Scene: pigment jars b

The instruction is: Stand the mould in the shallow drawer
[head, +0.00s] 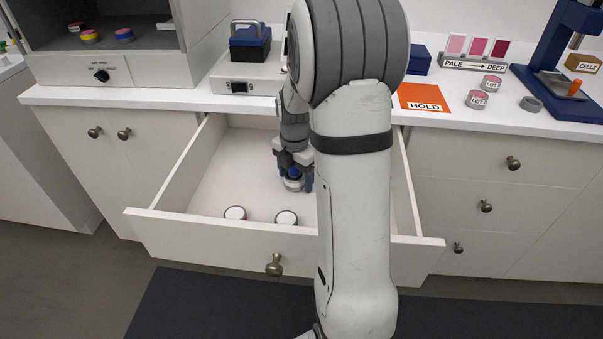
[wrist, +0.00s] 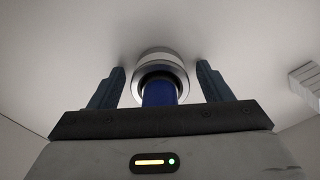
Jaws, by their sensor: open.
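The mould, a round silvery piece with a blue stem (head: 293,184), stands upright on the floor of the open drawer (head: 222,170). It also shows in the wrist view (wrist: 160,68). My gripper (head: 296,184) is low in the drawer, with one finger on each side of the mould. In the wrist view, my gripper (wrist: 160,85) is open, with a gap between each finger and the stem. My arm hides the right part of the drawer in the head view.
Two white-lidded jars, left (head: 235,213) and right (head: 286,217), stand near the drawer front. The drawer's left floor is clear. On the counter are an orange HOLD mat (head: 424,98), lot jars (head: 478,99), a blue press (head: 570,60) and a blue handled block (head: 250,45).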

